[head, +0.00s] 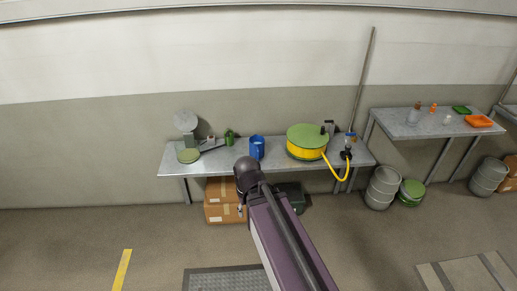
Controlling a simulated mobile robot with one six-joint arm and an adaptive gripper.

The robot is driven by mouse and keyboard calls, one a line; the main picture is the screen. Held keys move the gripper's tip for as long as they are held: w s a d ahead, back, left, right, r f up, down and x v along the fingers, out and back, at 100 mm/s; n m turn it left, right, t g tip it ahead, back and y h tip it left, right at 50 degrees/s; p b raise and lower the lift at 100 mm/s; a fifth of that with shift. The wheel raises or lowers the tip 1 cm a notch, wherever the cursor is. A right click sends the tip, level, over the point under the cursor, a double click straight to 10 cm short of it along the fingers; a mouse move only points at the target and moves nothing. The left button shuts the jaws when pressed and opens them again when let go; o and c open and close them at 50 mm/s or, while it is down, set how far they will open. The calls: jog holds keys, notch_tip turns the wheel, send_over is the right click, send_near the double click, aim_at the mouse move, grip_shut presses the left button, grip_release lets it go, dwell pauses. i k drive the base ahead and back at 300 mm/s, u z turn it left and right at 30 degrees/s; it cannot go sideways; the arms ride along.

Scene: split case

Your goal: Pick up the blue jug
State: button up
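The blue jug (257,150) stands upright on a long grey metal bench (226,158) against the wall, in the head view. It is near the middle of the bench, between a green can and a yellow-green hose reel. My arm reaches up from the bottom of the picture, and its dark joint shows just below and left of the jug, in front of the bench's front edge. I cannot make out my gripper's fingers. Nothing is seen holding the jug.
A green can (229,137) and a scale-like device (188,154) stand left of the jug. A hose reel (307,144) stands right. Cardboard boxes (222,213) sit under the bench. A second table (432,124) with small items and grey kegs (382,187) are further right.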

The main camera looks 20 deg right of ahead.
aim_at(256, 142)
jog(key=i, duration=0.85)
jog(key=u, duration=0.05)
